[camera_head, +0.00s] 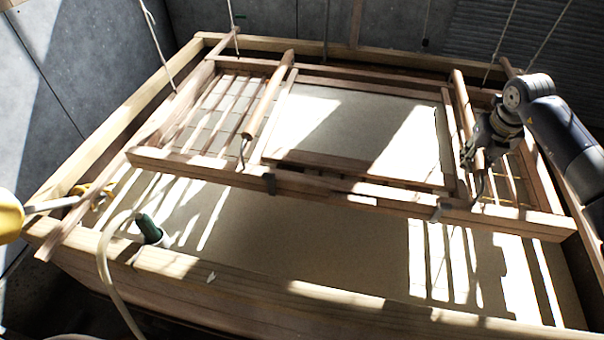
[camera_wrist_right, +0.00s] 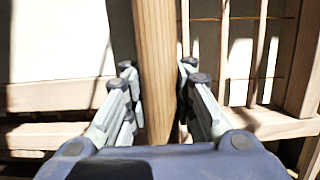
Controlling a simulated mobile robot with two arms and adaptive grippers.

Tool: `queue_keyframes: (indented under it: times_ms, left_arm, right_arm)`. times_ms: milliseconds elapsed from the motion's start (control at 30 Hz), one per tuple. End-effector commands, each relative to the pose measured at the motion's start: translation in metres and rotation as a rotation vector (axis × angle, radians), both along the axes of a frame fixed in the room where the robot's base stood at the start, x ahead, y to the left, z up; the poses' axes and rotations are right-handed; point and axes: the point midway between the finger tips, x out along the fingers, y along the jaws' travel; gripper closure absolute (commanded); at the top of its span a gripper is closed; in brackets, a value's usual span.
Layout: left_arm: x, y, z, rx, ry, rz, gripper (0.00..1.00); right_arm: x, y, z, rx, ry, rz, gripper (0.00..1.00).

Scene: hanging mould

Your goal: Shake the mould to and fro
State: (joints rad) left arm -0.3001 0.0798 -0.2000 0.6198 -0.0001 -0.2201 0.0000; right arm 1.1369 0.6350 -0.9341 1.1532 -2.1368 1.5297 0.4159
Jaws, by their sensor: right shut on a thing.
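The mould (camera_head: 325,187) is a wooden frame with a pale sheet surface (camera_head: 315,120) in its middle and slatted ends. It hangs above the wooden vat (camera_head: 180,262). A left wooden bar (camera_head: 268,92) and a right wooden bar (camera_head: 462,100) run front to back along it. My right gripper (camera_head: 480,150) is at the right bar. In the right wrist view its fingers (camera_wrist_right: 159,78) are shut on that bar (camera_wrist_right: 156,40), one on each side. The arm partly hides the mould's right end. My left gripper is not in view.
Cords (camera_head: 152,40) come down from above on both sides. A pale hose (camera_head: 108,268) and a dark green piece (camera_head: 149,228) are at the vat's front left. A yellow object (camera_head: 10,216) is at the left edge. Grey walls (camera_head: 80,85) stand behind.

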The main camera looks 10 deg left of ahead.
Motion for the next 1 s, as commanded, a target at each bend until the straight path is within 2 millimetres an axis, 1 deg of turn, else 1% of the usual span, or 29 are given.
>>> queue_keyframes:
  times_ms: [133, 233, 367, 600, 700, 800, 1000]
  left_arm:
    - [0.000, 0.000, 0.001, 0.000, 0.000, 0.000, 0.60]
    - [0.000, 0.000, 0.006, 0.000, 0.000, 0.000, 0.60]
    - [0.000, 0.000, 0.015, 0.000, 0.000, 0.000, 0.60]
    - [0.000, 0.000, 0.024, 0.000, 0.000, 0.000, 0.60]
    - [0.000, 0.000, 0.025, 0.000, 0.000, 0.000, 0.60]
    - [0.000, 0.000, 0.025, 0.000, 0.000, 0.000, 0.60]
    - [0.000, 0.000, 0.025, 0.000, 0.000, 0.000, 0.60]
  right_arm:
    - [-0.001, 0.000, 0.001, -0.001, -0.002, 0.001, 1.00]
    - [-0.009, -0.001, 0.002, -0.001, -0.001, 0.002, 1.00]
    - [-0.029, 0.000, 0.003, -0.002, 0.001, 0.003, 1.00]
    - [-0.067, 0.003, 0.001, -0.002, 0.001, 0.001, 1.00]
    - [-0.077, 0.004, 0.001, -0.001, 0.000, 0.001, 1.00]
    - [-0.081, 0.004, 0.000, 0.000, 0.000, 0.001, 1.00]
    - [-0.081, 0.004, 0.000, 0.000, 0.000, 0.001, 1.00]
